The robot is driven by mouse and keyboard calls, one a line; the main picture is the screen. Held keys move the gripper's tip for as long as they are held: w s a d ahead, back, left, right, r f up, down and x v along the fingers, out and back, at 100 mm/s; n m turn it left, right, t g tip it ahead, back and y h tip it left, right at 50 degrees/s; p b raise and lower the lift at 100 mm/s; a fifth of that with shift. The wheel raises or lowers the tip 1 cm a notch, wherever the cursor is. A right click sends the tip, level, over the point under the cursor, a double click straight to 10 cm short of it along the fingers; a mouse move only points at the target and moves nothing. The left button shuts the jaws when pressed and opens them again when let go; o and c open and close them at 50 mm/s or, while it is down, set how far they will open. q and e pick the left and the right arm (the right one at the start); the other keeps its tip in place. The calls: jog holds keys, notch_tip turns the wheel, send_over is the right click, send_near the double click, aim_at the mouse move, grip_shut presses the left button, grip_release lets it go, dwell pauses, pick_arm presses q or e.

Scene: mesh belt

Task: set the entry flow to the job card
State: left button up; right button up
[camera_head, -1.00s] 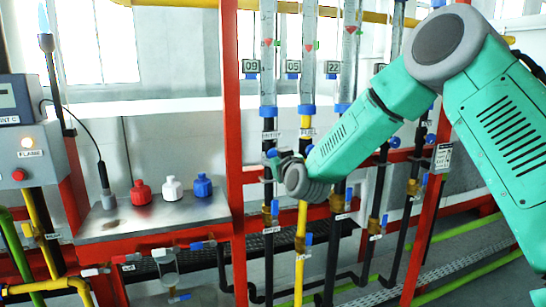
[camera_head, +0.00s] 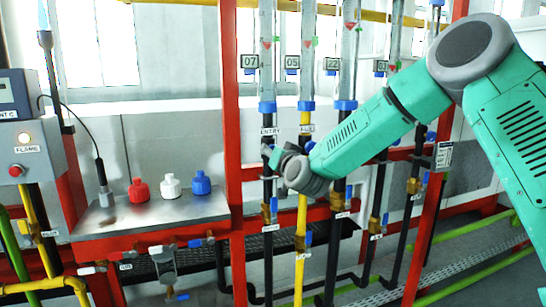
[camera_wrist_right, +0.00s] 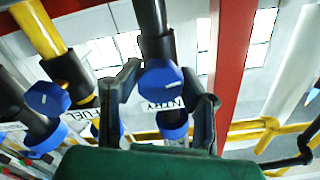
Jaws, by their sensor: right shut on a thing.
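My right gripper (camera_head: 272,155) is at the entry line, just below the ENTRY label (camera_head: 269,131). In the right wrist view its two fingers (camera_wrist_right: 168,86) stand on either side of the blue entry knob (camera_wrist_right: 158,78), shut on it. In the head view the gripper and wrist mostly hide that knob. The entry flow tube (camera_head: 267,75) rises above, with a red marker and a green marker near its top. The plate beside it (camera_head: 250,62) reads 07. A small card (camera_head: 443,155) hangs on the right red post; its text is too small to read. My left gripper is out of view.
The fuel line (camera_head: 304,180), yellow, stands close beside the entry line; its blue knob (camera_wrist_right: 47,98) is near my fingers. More tubes stand to the right. Red, white and blue bottles (camera_head: 171,187) stand on the metal shelf at left, by the flame panel (camera_head: 22,150).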

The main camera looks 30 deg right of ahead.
jog(key=shift+d+m+b, duration=0.1)
jog(key=shift+m+b, duration=0.3)
jog(key=shift+m, duration=0.7)
jog(key=o, duration=1.2)
jog(key=shift+w+f, duration=0.2)
jog(key=shift+d, duration=0.1)
jog(key=shift+s+r, duration=0.1)
jog(key=shift+s, duration=0.05)
jog(key=v, duration=1.1)
jog(key=shift+s, duration=0.3)
